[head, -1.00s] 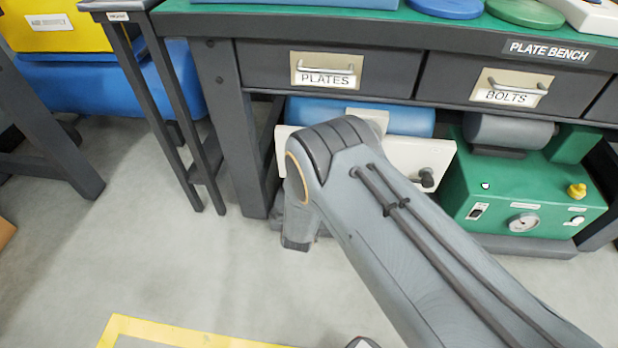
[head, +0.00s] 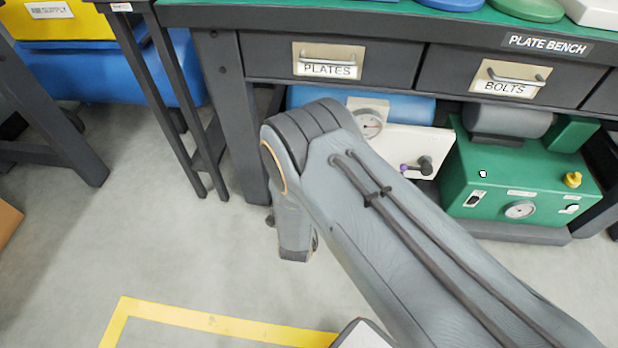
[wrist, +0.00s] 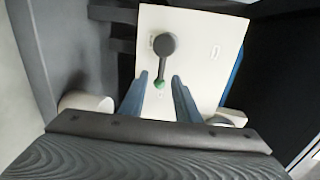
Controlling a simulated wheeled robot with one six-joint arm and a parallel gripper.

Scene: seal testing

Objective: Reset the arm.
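My arm (head: 370,220) reaches from the lower right to a bend in front of the plate bench in the head view. My gripper does not show there. In the wrist view my gripper (wrist: 156,88) has its two blue-grey fingers apart, with a gap between them. Beyond the gap is a cream panel (wrist: 205,55) with a dark lever (wrist: 164,46) that has a green tip. The tip appears between the fingers. I cannot tell its distance or see any contact.
The bench holds drawers marked PLATES (head: 328,62) and BOLTS (head: 511,80). Below are a cream panel (head: 385,142) with a gauge and a dark knob, and a green pump unit (head: 520,185). A yellow floor line (head: 215,323) lies in front. Floor at left is open.

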